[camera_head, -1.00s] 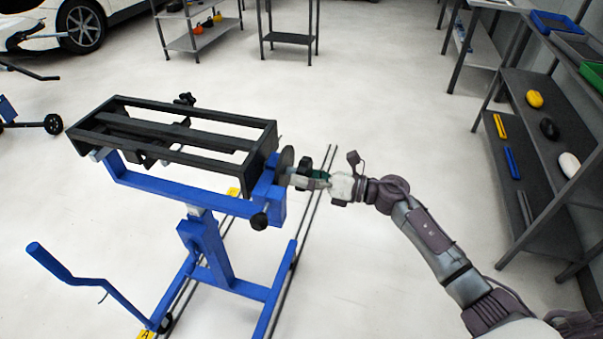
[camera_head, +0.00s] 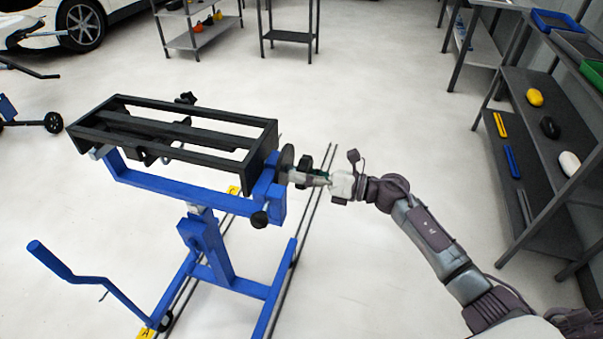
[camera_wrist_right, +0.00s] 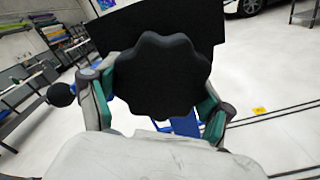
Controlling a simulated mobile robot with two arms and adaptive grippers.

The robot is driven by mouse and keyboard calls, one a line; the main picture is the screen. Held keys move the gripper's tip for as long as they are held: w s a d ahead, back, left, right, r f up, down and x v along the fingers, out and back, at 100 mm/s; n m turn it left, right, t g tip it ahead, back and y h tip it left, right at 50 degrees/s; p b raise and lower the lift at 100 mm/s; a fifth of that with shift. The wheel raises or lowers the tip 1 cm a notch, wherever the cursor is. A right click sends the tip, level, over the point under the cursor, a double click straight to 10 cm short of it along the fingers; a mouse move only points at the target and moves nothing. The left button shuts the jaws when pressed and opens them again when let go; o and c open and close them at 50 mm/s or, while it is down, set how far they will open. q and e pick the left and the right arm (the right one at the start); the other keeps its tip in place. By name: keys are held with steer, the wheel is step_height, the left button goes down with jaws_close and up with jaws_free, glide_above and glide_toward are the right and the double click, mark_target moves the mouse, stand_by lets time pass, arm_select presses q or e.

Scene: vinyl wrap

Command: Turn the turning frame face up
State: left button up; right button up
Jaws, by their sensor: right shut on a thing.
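The turning frame (camera_head: 196,140) is a black rectangular frame with long bars. It lies nearly level on top of a blue stand (camera_head: 205,245) in the head view. My right gripper (camera_head: 300,176) is at the frame's right end, shut on the dark round knob there. In the right wrist view, the black scalloped knob (camera_wrist_right: 162,76) sits between the two green-padded fingers, with the dark end of the frame (camera_wrist_right: 205,20) behind it. My left gripper is not in view.
A blue crank handle (camera_head: 70,272) sticks out at the stand's lower left. Dark rails (camera_head: 310,215) run along the floor beside the stand. A shelf (camera_head: 540,150) with tools stands at the right. The floor between is clear.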

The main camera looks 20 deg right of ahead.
steer(key=m+p, duration=0.2)
steer(key=m, duration=0.2)
steer(key=shift+r, duration=0.2)
steer(key=m+p, duration=0.2)
steer(key=m, duration=0.2)
steer(key=shift+r+m, duration=0.15)
steer(key=shift+m, duration=0.25)
steer(key=m+p, duration=0.2)
steer(key=m, duration=0.2)
steer(key=shift+r+m, duration=0.1)
steer(key=shift+m, duration=0.2)
steer(key=m+p, duration=0.2)
steer(key=m, duration=0.2)
steer(key=shift+m, duration=0.3)
steer(key=m+p, duration=0.1)
steer(key=m, duration=0.3)
steer(key=shift+d+r+p, duration=0.1)
steer(key=shift+p, duration=0.2)
steer(key=m+p, duration=0.1)
steer(key=m, duration=0.4)
steer(key=shift+w, duration=0.1)
steer(key=m, duration=0.4)
steer(key=shift+w+d+p, duration=0.1)
steer(key=shift+p, duration=0.3)
steer(key=shift+m, duration=2.3)
steer(key=shift+f, duration=0.2)
